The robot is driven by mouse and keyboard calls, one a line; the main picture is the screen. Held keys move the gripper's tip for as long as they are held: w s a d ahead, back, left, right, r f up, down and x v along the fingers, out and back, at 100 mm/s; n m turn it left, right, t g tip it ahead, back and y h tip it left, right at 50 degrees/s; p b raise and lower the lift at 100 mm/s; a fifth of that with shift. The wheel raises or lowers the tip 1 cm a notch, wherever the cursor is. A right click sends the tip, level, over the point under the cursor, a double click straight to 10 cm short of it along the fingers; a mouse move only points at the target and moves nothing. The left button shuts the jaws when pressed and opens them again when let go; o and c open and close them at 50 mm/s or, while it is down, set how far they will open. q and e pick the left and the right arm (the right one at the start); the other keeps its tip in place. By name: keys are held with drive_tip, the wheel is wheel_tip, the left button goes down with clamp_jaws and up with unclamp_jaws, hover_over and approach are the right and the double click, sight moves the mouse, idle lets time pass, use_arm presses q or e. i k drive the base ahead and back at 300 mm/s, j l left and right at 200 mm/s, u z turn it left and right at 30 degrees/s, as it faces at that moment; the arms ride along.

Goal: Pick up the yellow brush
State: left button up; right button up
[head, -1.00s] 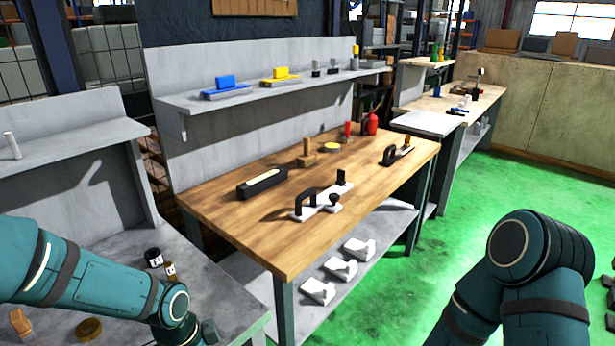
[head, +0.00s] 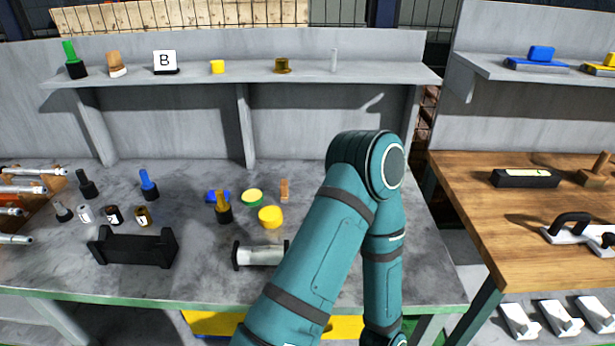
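A small upright brush with a yellow handle and a dark base (head: 223,211) stands on the grey bench (head: 60,272), left of the middle in the head view. A blue block lies right behind it, and a yellow-topped round tin (head: 252,197) and a yellow cylinder (head: 270,216) are to its right. One of my teal arms crosses the bench to the right of these things. Neither of my grippers shows in this view, so I cannot see whether they are open or shut.
A blue-handled brush (head: 148,185), small bottles and a black holder (head: 133,246) stand to the left. A grey and black roller (head: 260,255) lies in front. A shelf (head: 200,77) with small items, including a green-topped brush (head: 72,62), runs behind. A wooden table (head: 465,190) is at right.

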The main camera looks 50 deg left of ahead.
sight(222, 206)
drive_tip(key=u, duration=2.3)
